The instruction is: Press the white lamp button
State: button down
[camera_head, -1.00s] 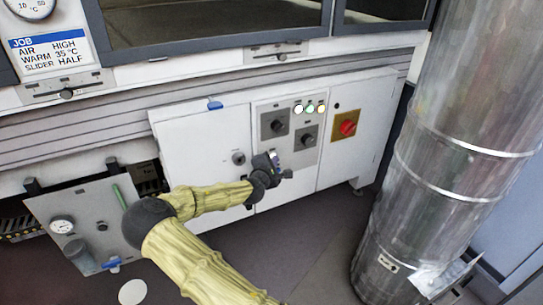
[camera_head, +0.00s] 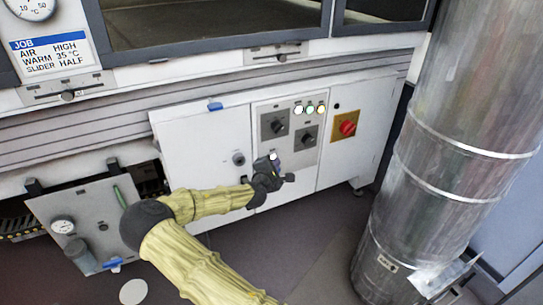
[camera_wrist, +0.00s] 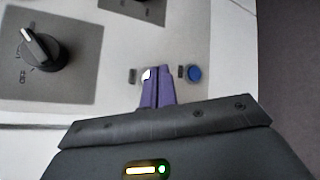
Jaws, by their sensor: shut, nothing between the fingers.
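A small white button (camera_wrist: 147,73) shows in the wrist view on the pale panel, partly covered by my gripper's fingertips. My gripper (camera_wrist: 158,72) has its purple fingers together with nothing between them. The fingertips overlap the button's right side in the picture; whether they touch it I cannot tell. In the head view my gripper (camera_head: 277,160) is in front of the lower part of the control panel (camera_head: 262,104). A row of lit lamps, with a white lamp (camera_head: 298,110) at its left, is above it.
A blue button (camera_wrist: 194,73) sits just right of my fingers. A black knob (camera_wrist: 42,50) is at the upper left. A red switch (camera_head: 347,127) on a yellow plate is right of the panel. A large metal duct (camera_head: 450,150) stands at the right.

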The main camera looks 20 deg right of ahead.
jog(key=s+p, duration=0.1)
jog(key=s, duration=0.4)
jog(key=shift+d, duration=0.1)
dwell(0.4)
dwell(0.3)
